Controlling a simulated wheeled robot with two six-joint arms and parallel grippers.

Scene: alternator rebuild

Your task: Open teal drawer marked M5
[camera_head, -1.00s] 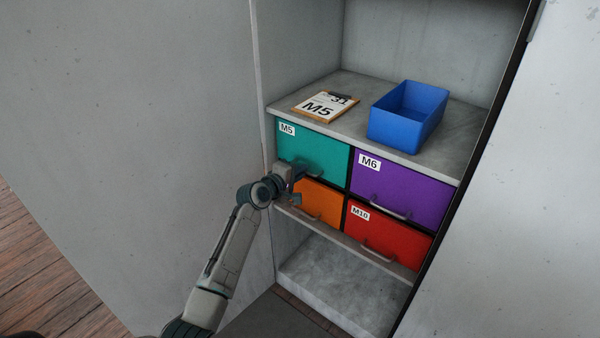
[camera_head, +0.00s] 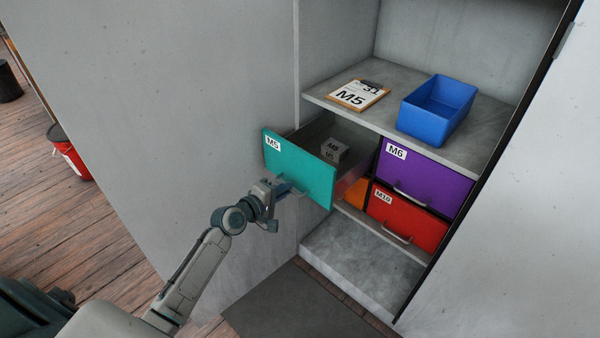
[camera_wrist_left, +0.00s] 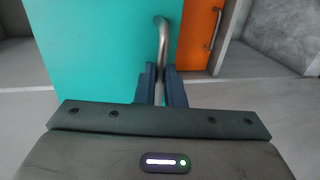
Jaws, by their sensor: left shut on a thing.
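The teal drawer marked M5 (camera_head: 300,170) stands well out of the cabinet in the head view, its inside showing from above. A small grey box (camera_head: 335,150) marked M5 lies inside it. My left gripper (camera_head: 285,188) is at the lower part of the drawer front, shut on the handle. In the left wrist view the two dark fingers (camera_wrist_left: 161,85) close on the metal bar handle (camera_wrist_left: 161,45) of the teal front (camera_wrist_left: 100,45). My right gripper is not in view.
The purple M6 drawer (camera_head: 425,180) and red M10 drawer (camera_head: 405,220) are shut. The orange drawer (camera_head: 355,191) is mostly hidden behind the teal one. A clipboard (camera_head: 358,95) and blue bin (camera_head: 438,107) sit on the shelf above. A red bucket (camera_head: 68,150) stands at far left.

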